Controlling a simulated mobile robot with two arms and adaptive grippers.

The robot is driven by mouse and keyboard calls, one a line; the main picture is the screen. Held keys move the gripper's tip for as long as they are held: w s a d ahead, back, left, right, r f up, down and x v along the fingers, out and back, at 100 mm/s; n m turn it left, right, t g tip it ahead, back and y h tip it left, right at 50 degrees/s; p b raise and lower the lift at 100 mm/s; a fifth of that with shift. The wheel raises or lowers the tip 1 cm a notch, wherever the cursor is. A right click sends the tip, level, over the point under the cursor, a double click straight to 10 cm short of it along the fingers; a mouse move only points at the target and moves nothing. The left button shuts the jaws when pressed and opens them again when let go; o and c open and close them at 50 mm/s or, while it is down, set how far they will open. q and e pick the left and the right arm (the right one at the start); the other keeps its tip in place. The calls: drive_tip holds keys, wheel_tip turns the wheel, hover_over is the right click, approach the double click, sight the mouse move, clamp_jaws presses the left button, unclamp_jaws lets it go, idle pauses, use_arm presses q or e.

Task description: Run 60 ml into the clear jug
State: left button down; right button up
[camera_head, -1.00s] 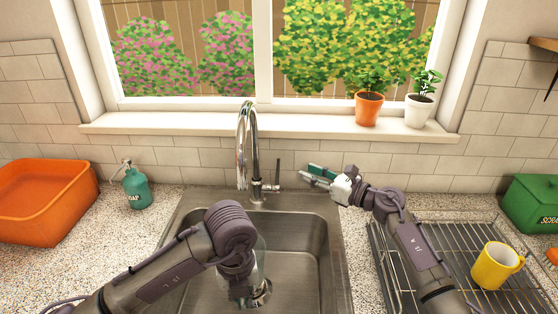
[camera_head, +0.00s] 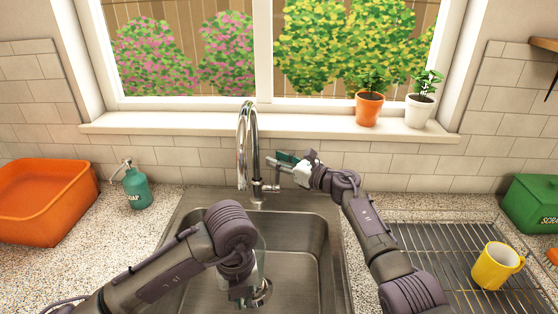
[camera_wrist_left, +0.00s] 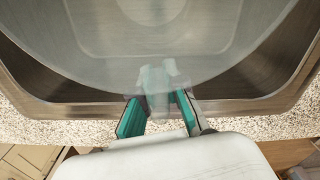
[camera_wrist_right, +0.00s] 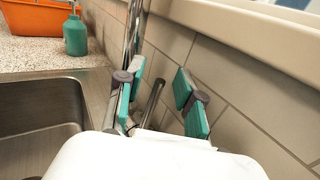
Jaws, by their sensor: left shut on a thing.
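The clear jug (camera_wrist_left: 160,60) fills the top of the left wrist view as a see-through round shape, inside the sink (camera_head: 300,235). My left gripper (camera_wrist_left: 158,100) is shut on its handle. In the head view my left arm hides most of the jug. The chrome tap (camera_head: 244,150) arches over the sink. Its dark lever (camera_wrist_right: 153,100) stands upright between the spread fingers of my right gripper (camera_wrist_right: 160,95); I cannot tell whether they touch it. My right gripper also shows in the head view (camera_head: 276,165), beside the tap. I see no water stream.
An orange tub (camera_head: 42,212) and a green soap bottle (camera_head: 137,188) stand on the left counter. A wire rack (camera_head: 440,250) with a yellow mug (camera_head: 494,266) and a green box (camera_head: 532,205) are on the right. Two potted plants (camera_head: 369,108) stand on the sill.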

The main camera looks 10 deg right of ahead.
clamp_jaws()
drive_tip(key=shift+s+a+f+n+t+y, duration=0.15)
drive_tip(key=shift+s+n+t+y, duration=0.15)
drive_tip(key=shift+s+n, duration=0.45)
drive_tip(key=shift+s+a+f+n+t+y, duration=0.1)
drive_tip(key=shift+s+n+t+y, duration=0.1)
drive_tip(key=shift+s+n+y, duration=0.35)
drive_tip(key=shift+s, duration=0.1)
unclamp_jaws()
drive_tip(key=shift+r, duration=0.1)
wheel_tip(320, 180, up, 10)
